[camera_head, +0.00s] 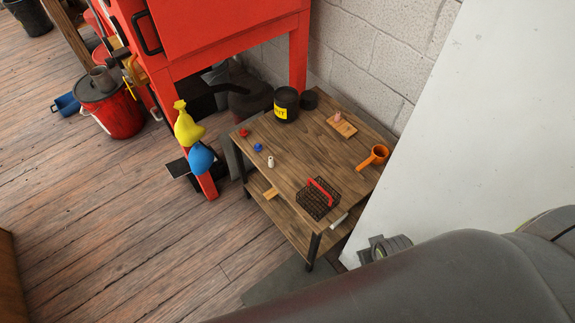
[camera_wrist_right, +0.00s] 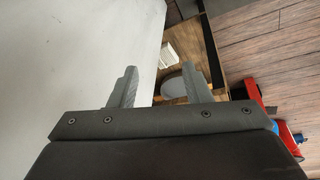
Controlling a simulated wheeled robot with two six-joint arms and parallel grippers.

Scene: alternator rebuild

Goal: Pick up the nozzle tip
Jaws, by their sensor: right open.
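Several small pieces stand on the wooden table: a red one (camera_head: 244,132), a blue one (camera_head: 258,147) and a whitish one (camera_head: 271,162) in a row near the left edge. A pink piece (camera_head: 338,116) sits on a small wooden block (camera_head: 342,126) toward the back. They are too small for me to tell which is the nozzle tip. My right gripper (camera_wrist_right: 160,86) is open in the right wrist view, with its two grey fingers spread apart. A rounded grey shape shows between or beyond them; I cannot tell whether it touches. My left gripper is not in view.

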